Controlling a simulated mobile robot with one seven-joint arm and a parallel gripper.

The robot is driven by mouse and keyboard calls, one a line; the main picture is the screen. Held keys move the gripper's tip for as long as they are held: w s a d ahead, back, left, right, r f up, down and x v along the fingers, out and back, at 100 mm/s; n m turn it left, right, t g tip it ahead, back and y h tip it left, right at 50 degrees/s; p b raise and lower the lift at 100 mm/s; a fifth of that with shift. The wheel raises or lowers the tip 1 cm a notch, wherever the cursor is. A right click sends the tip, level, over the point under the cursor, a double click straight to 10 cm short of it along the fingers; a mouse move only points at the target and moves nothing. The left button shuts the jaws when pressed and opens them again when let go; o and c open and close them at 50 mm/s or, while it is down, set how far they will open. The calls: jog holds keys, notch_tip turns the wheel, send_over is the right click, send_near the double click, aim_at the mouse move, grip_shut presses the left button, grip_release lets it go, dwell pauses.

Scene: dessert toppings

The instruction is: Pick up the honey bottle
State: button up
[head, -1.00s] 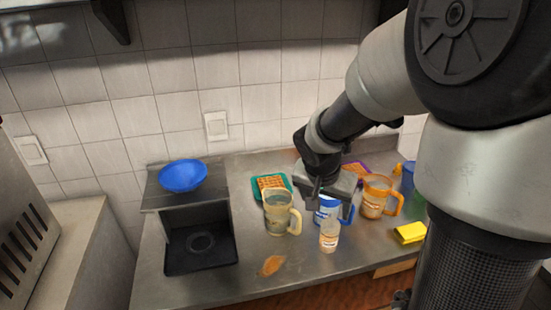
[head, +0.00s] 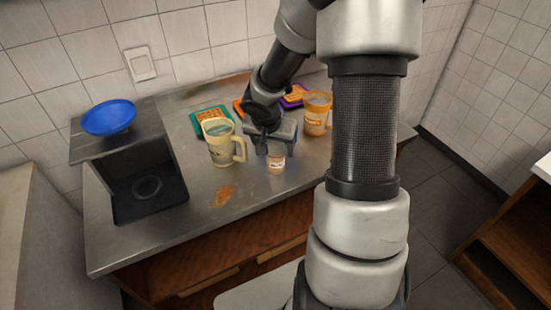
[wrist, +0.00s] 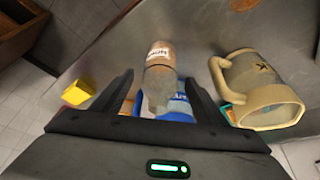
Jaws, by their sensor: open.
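The honey bottle (head: 276,162) stands upright on the metal counter, a small pale bottle with an amber, labelled lower part. In the wrist view the honey bottle (wrist: 160,58) lies between the fingers, its "Honey" label facing the camera. My gripper (head: 271,143) is at the bottle's upper part, which it hides in the head view. In the wrist view my gripper (wrist: 162,93) is open, with a finger on each side of the bottle and gaps showing beside it.
A beige mug (head: 219,150) stands close left of the gripper. A blue mug (wrist: 181,108) is right behind the bottle. An orange mug (head: 315,120) stands to the right. The front counter is mostly clear.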

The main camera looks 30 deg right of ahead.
jog(key=x, duration=0.3)
jog(key=shift+w+f, duration=0.1)
jog(key=shift+f, duration=0.15)
jog(key=shift+c, duration=0.2)
